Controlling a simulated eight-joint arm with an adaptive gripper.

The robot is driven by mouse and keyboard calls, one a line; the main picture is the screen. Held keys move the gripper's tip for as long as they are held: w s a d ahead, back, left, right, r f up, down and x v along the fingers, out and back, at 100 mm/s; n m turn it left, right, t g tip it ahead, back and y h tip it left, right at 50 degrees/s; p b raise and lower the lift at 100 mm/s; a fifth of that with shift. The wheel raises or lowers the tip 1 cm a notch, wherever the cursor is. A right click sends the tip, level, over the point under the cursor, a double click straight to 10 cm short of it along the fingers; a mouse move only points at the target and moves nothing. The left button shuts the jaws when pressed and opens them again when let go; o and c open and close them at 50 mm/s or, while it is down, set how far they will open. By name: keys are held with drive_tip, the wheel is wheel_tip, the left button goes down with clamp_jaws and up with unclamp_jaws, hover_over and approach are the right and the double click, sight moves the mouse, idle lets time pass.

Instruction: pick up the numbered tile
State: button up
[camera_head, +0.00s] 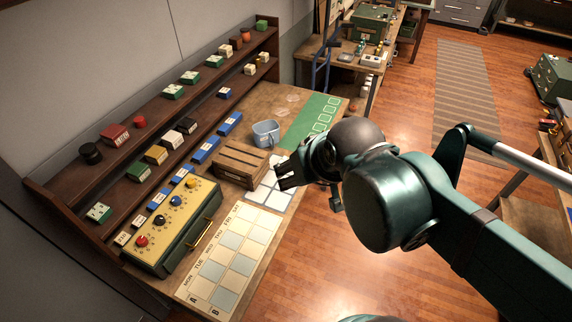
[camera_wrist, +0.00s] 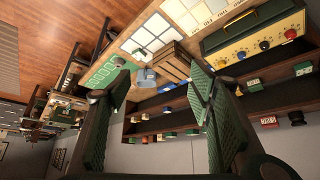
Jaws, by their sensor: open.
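I cannot make out a numbered tile for certain in either view. A mat of pale squares (camera_head: 268,196) lies on the bench beside the wooden crate; it also shows in the wrist view (camera_wrist: 152,33). My gripper (camera_head: 288,175) is over the bench's right edge, near this mat and the crate. In the wrist view my gripper (camera_wrist: 158,78) has its two green-padded fingers spread wide, with nothing between them. In the head view my gripper hides part of the mat.
A wooden crate (camera_head: 240,163), a blue bucket (camera_head: 265,133), a yellow knob panel (camera_head: 170,226) and a lettered day chart (camera_head: 232,256) crowd the bench. A green mat (camera_head: 312,120) lies farther back. Small boxes fill the shelves (camera_head: 185,108).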

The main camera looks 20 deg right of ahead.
drive_tip(key=w+d+f+m+g+b, duration=0.2)
drive_tip(key=w+f+m, duration=0.15)
drive_tip(key=w, duration=0.85)
drive_tip(key=w+d+f+m+g+b, duration=0.2)
drive_tip(key=w+d+f, duration=0.15)
drive_tip(key=w, duration=0.75)
drive_tip(key=w+d+f+m+g+b, duration=0.1)
drive_tip(key=w+d+f, duration=0.1)
drive_tip(key=w+f, duration=0.3)
drive_tip(key=w+d+f+m+g+b, duration=0.1)
drive_tip(key=w+f+m, duration=0.1)
drive_tip(key=w+f, duration=0.4)
drive_tip(key=w+d+f+m+b, duration=0.2)
drive_tip(key=w+f, duration=0.3)
drive_tip(key=f, duration=0.7)
drive_tip(key=shift+w+d+f+g, duration=0.35)
drive_tip(key=shift+w+g, duration=0.05)
drive_tip(key=shift+w+d+f, duration=0.1)
drive_tip(key=shift+w+f, duration=0.05)
drive_tip(key=shift+f, duration=0.3)
drive_tip(key=shift+f, duration=0.1)
drive_tip(key=shift+f, duration=1.2)
